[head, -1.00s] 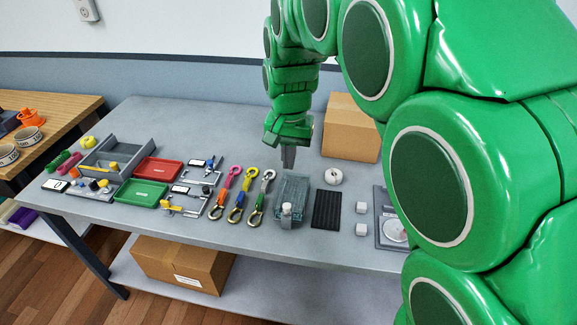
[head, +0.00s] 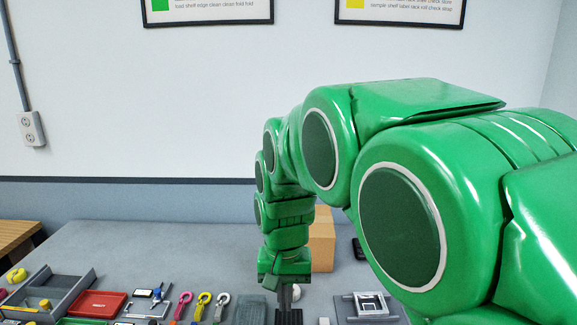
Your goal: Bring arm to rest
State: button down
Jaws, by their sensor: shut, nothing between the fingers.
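My gripper (head: 285,296) hangs fingers-down from my green arm, low in the middle of the head view. Its narrow grey fingers are shut with nothing between them. They show in front of the grey table (head: 140,240), near a black ridged pad (head: 289,317) at the bottom edge. I cannot tell how high the fingertips are above the table.
A cardboard box (head: 322,240) stands close behind my gripper. To the left are straps with hooks (head: 202,305), a red tray (head: 97,304) and a grey bin (head: 70,290). A grey plate (head: 357,308) lies to the right. The table's back left is clear.

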jog(key=s+d+f, duration=0.1)
jog(key=s+d, duration=0.7)
jog(key=s, duration=0.3)
jog(key=s+d+f+g, duration=0.1)
jog(key=s+d, duration=0.6)
jog(key=s, duration=0.5)
jog(key=shift+d, duration=0.4)
jog(key=c, duration=1.7)
grip_release()
jog(key=shift+s+f, duration=0.1)
jog(key=o, duration=0.3)
jog(key=shift+d, duration=0.15)
jog(key=o, duration=1.4)
jog(key=w+d+r, duration=0.2)
jog(key=w, duration=0.3)
jog(key=w+d+r, duration=0.2)
jog(key=w, duration=0.4)
jog(key=shift+w, duration=0.3)
jog(key=w+d+r+t, duration=0.1)
jog(key=w+d+r, duration=0.1)
jog(key=w+d, duration=1.8)
jog(key=w+d+f, duration=0.2)
jog(key=w+d, duration=0.1)
jog(key=d, duration=1.4)
notch_tip(320, 180, down, 10)
